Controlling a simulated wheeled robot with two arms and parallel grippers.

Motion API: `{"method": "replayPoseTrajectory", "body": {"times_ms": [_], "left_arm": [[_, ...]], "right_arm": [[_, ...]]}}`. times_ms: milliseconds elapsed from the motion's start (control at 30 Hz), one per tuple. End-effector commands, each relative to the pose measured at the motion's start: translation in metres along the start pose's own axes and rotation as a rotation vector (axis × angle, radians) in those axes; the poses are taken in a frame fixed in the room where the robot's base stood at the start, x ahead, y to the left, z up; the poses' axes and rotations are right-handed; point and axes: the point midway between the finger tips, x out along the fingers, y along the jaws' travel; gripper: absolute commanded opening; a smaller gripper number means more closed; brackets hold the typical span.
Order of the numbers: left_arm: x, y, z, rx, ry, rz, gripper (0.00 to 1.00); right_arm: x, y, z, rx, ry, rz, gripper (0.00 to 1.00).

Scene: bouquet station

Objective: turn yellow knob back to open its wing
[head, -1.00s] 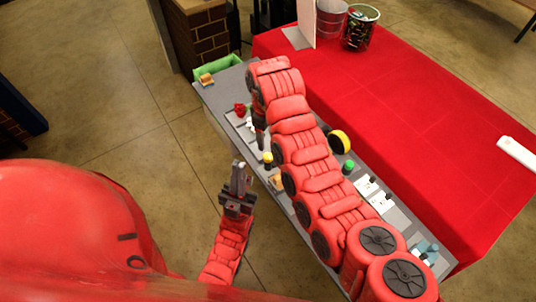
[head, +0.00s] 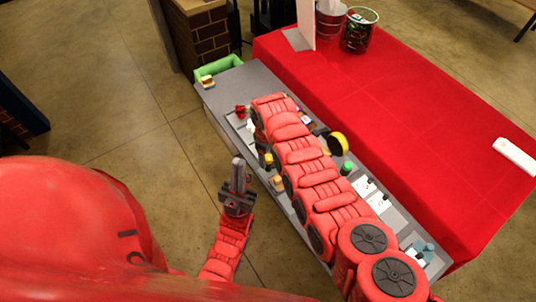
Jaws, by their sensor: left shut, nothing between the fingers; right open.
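A small yellow knob with a dark lower part (head: 268,159) stands at the left edge of the grey bench, beside my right arm. Any wing belonging to it cannot be made out. My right arm reaches over the bench from the lower right. Its gripper (head: 259,132) is open and mostly hidden under the arm's end, just beyond the knob; I cannot tell whether it touches anything. My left gripper (head: 238,170) is shut and empty, pointing up the picture over the floor, left of the knob and apart from it.
Floor lies open at left.

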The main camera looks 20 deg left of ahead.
Motion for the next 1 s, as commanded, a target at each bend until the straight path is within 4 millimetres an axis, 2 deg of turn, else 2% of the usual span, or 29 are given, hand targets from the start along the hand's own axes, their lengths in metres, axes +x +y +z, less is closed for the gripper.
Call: {"method": "replayPoseTrajectory", "body": {"times_ms": [67, 100, 467, 767, 1000], "left_arm": [[0.0000, 0.0000, 0.0000, 0.000, 0.000, 0.000, 0.00], [-0.0001, 0.0000, 0.0000, 0.000, 0.000, 0.000, 0.00], [0.0000, 0.0000, 0.0000, 0.000, 0.000, 0.000, 0.00], [-0.0006, 0.0000, 0.0001, 0.000, 0.000, 0.000, 0.00], [-0.0039, 0.0002, 0.0006, 0.000, 0.000, 0.000, 0.00]], "right_arm": [[0.0001, -0.0001, 0.0000, 0.000, 0.000, 0.000, 0.69], [0.0001, -0.0001, 0.0000, 0.000, 0.000, 0.000, 0.66], [0.0000, 0.0000, 0.0000, 0.000, 0.000, 0.000, 0.01], [0.0003, 0.0002, 0.0003, -0.012, 0.000, 0.000, 0.00], [0.0010, 0.0005, 0.0008, -0.104, 0.004, -0.001, 0.00]]}}
